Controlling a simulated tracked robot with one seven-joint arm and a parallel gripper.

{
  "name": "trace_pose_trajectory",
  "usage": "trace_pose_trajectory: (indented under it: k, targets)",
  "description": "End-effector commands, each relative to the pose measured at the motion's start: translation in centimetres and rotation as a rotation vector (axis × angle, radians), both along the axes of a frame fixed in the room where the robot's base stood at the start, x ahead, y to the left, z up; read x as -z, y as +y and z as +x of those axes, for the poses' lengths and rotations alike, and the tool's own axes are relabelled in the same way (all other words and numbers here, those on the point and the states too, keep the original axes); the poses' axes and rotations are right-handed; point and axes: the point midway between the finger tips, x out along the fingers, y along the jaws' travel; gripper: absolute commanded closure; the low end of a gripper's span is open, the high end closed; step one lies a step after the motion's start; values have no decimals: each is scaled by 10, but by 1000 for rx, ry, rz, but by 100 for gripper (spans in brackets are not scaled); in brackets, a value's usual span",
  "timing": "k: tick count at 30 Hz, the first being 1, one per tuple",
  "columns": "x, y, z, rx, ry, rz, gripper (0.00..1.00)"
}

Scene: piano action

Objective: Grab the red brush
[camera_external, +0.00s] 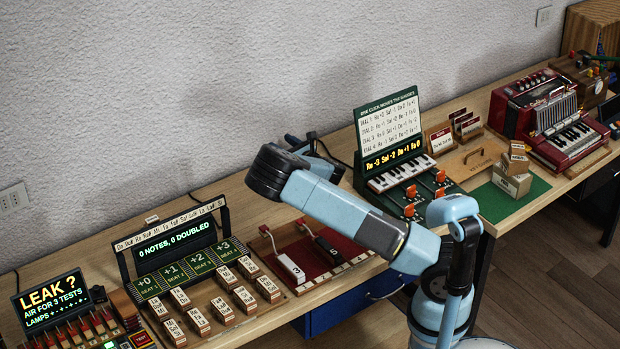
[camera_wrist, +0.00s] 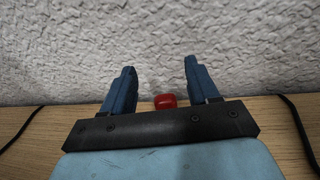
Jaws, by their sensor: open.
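My gripper (camera_wrist: 158,80) is open and empty, with its two blue fingers wide apart and pointing at the white wall. A small rounded red object (camera_wrist: 165,101) shows in the wrist view, low between the fingers, near the back of the wooden table. Its lower part is hidden by my gripper's dark bar, and I cannot tell from its shape whether it is the red brush. In the external view my gripper (camera_external: 318,148) is partly hidden behind my own wrist, above the back of the table. I cannot make out a brush there.
The wooden table (camera_external: 335,290) runs along the wall. A dark red board (camera_external: 309,258) with levers lies before my arm. The green-based card stand (camera_external: 390,123) and red accordion (camera_external: 553,119) are to the right, the note rack (camera_external: 180,246) to the left. Black cables (camera_wrist: 22,128) lie behind.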

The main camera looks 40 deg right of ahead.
Motion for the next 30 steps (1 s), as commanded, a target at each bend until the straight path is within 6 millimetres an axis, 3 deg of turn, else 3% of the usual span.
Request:
trace_pose_trajectory:
  k: [10,15,23,30]
  targets:
    - [47,-1,0,1,3,0,40]
    - [43,3,26,-1,0,1,40]
    - [43,3,30,0,1,1,40]
    - [43,3,30,0,1,1,62]
